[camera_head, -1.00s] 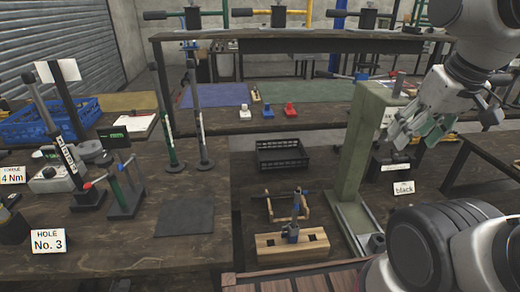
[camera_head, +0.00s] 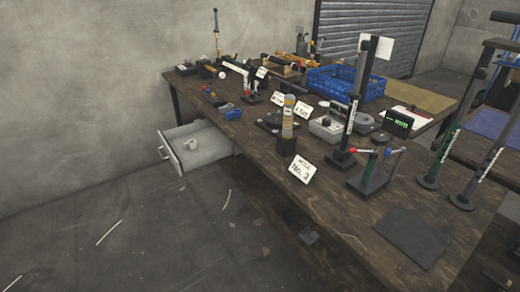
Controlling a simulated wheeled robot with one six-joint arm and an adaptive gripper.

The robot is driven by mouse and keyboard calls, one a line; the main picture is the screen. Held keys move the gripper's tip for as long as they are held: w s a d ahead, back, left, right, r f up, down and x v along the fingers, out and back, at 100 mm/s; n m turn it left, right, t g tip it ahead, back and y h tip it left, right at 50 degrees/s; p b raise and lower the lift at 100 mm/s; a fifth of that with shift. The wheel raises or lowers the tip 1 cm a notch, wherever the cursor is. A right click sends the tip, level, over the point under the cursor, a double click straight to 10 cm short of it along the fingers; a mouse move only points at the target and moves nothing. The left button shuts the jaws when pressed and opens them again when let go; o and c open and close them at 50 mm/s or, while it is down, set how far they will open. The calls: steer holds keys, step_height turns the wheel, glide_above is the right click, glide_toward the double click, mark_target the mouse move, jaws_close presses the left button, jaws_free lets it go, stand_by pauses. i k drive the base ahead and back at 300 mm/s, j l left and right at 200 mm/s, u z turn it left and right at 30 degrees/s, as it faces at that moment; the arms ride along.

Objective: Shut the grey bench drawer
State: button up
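The grey bench drawer (camera_head: 211,151) stands pulled open under the left end of the wooden bench. Its front panel (camera_head: 171,158) with a handle faces left, towards the wall. A small whitish item (camera_head: 191,145) lies inside the drawer; I cannot tell what it is. My gripper is not in this view now, so its distance from the drawer does not show.
The wooden bench (camera_head: 345,215) carries a blue crate (camera_head: 340,82), sign cards such as "No. 3" (camera_head: 301,169), tool stands and a dark mat (camera_head: 408,236).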

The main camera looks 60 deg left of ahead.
mark_target(213, 145)
steer(key=l+u, duration=0.1)
steer(key=u, duration=2.55)
steer(key=i+j+z, duration=0.25)
steer(key=i+j, duration=0.7)
